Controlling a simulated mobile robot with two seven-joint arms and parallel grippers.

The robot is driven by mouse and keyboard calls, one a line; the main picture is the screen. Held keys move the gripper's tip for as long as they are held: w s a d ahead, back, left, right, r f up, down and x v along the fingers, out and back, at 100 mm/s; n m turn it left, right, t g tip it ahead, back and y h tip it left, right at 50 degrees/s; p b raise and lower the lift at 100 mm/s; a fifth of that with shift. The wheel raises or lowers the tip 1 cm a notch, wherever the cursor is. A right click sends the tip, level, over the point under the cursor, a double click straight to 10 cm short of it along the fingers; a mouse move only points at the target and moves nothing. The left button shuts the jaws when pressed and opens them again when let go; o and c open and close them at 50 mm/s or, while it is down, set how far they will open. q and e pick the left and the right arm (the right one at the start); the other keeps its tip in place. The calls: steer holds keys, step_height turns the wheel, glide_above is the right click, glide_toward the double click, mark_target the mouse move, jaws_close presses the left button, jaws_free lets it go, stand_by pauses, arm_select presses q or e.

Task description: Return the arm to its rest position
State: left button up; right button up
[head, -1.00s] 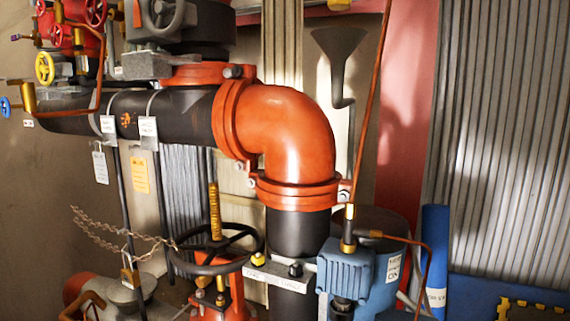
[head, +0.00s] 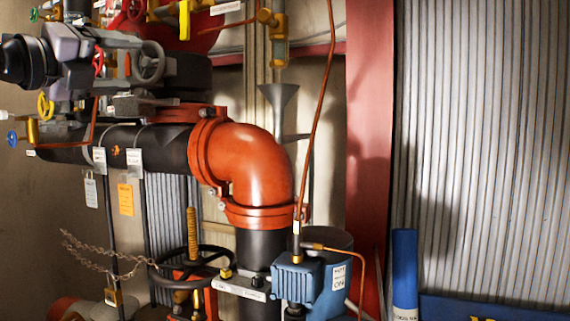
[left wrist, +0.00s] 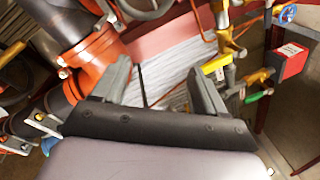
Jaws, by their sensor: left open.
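My left gripper (head: 116,58) is at the upper left of the head view, in front of the dark valve body above the black pipe. In the left wrist view its two grey fingers (left wrist: 160,84) stand wide apart with nothing between them. The gripper is open and empty. The orange pipe elbow (head: 250,165) is to its right and lower in the head view. In the left wrist view the orange pipe flange (left wrist: 98,62) lies beyond the left finger. Whether the fingers touch anything is not clear. My right gripper is out of view.
A black handwheel (head: 192,268) with a chain, a blue pump-like unit (head: 297,280) and a thin copper pipe (head: 319,125) are lower and to the right. A red box (left wrist: 290,62) and small valves are at the right of the wrist view. Corrugated wall (head: 480,150) fills the right side.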

arm_select(q)
steer(key=d+f+n+g+h, duration=0.15)
steer(key=d+f+h, duration=0.35)
steer(key=f, duration=0.8)
steer(key=d+f+n+g+h, duration=0.1)
steer(key=d+f+g+h, duration=0.15)
steer(key=d+f, duration=0.8)
steer(key=s+a+f+n+t+y, duration=0.2)
steer(key=a+f+n+t+y, duration=0.15)
steer(key=f+n, duration=0.65)
steer(key=s+a+f+n+t+y, duration=0.25)
steer(key=f+n+y, duration=0.2)
steer(key=f, duration=0.95)
steer(key=s+a+f+n+g+y, duration=0.1)
steer(key=s+f+n+g+y, duration=0.2)
steer(key=s+f, duration=0.9)
steer(key=s+a+f+n+g+y+p, duration=0.1)
steer(key=s+f+n+g, duration=0.5)
steer(key=s+f, duration=0.6)
step_height(320, 180, down, 4)
steer(key=a+n+y, duration=0.1)
steer(key=n+y, duration=0.1)
steer(key=shift+s+r+n, duration=0.15)
steer(key=shift+s+n, duration=0.15)
steer(key=shift+s, duration=0.05)
